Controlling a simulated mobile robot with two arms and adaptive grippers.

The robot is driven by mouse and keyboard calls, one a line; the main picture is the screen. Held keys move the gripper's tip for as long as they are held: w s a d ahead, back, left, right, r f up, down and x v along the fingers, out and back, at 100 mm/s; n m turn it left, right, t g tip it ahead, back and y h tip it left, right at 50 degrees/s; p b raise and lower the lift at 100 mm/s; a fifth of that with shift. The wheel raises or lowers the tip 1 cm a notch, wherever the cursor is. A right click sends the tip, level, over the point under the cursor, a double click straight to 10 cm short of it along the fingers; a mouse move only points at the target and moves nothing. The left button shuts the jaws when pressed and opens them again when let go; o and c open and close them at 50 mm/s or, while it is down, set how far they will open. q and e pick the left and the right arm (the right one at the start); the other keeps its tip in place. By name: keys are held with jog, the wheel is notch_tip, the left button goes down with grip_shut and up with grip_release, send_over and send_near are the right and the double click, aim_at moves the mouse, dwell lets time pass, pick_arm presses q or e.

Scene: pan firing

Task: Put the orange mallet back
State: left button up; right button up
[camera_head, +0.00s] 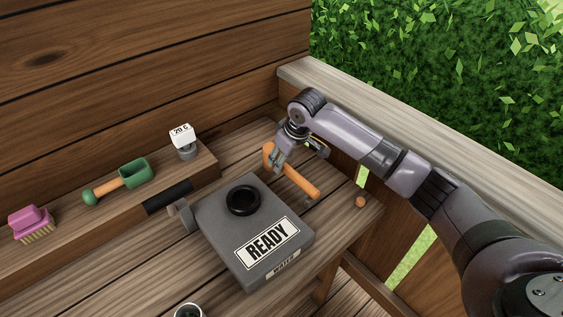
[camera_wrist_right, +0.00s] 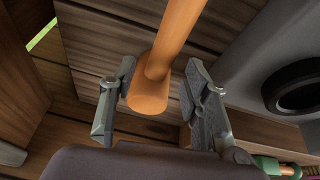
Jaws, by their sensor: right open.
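The orange mallet (camera_head: 301,182) is at the back right of the wooden bench, beside the grey box. It slants from upper left to lower right. My right gripper (camera_head: 277,160) is at the mallet's upper-left end. In the right wrist view, the orange mallet (camera_wrist_right: 174,40) comes down from the top, and its wide end lies between the two spread fingers of my right gripper (camera_wrist_right: 155,88). The gripper is open, with a gap showing on the right side of the mallet. My left gripper is not in view.
The grey box (camera_head: 219,226) with a READY label and a round black opening stands on the bench. A raised wooden ledge (camera_head: 63,230) holds a pink brush (camera_head: 31,221), a green scoop (camera_head: 133,173) and a 20 C gauge (camera_head: 182,136). A wooden railing (camera_head: 420,137) runs behind my right arm.

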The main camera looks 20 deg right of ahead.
aim_at(291, 171)
jog(key=v, duration=0.9)
jog(key=shift+b, duration=0.35)
jog(key=shift+d+r, duration=0.1)
jog(key=shift+r, duration=0.05)
